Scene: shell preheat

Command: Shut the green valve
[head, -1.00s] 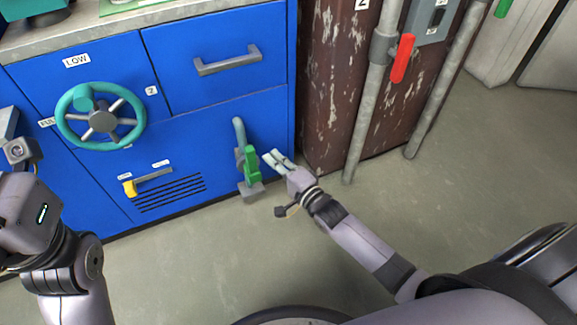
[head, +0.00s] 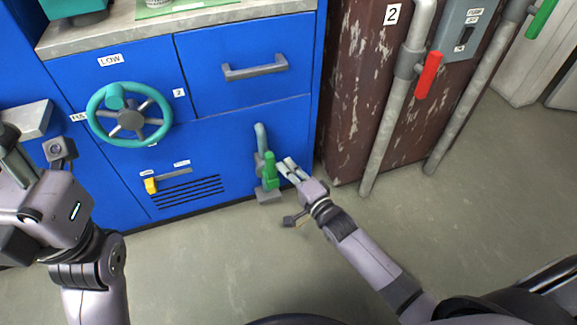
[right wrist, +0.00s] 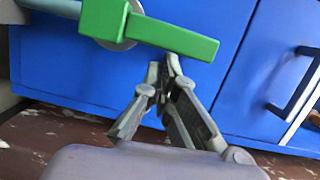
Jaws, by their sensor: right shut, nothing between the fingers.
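The green valve (head: 270,170) is a green lever handle on a short grey pipe low on the blue cabinet front. In the head view the handle stands roughly upright along the pipe. In the right wrist view the green handle (right wrist: 175,38) spans the top, with its free end pointing right. My right gripper (head: 286,167) is just right of the handle. In the right wrist view its fingertips (right wrist: 168,66) meet just below the handle, with nothing between them. Whether they touch it is unclear. My left gripper (head: 12,150) is at the left edge, partly cut off.
A teal handwheel (head: 129,115) and a yellow-tipped slider (head: 151,186) are on the cabinet (head: 215,150). A drawer handle (head: 255,68) sits above the valve. A red lever (head: 428,75) and another green handle (head: 541,18) are on pipes at right. The floor (head: 210,270) is clear.

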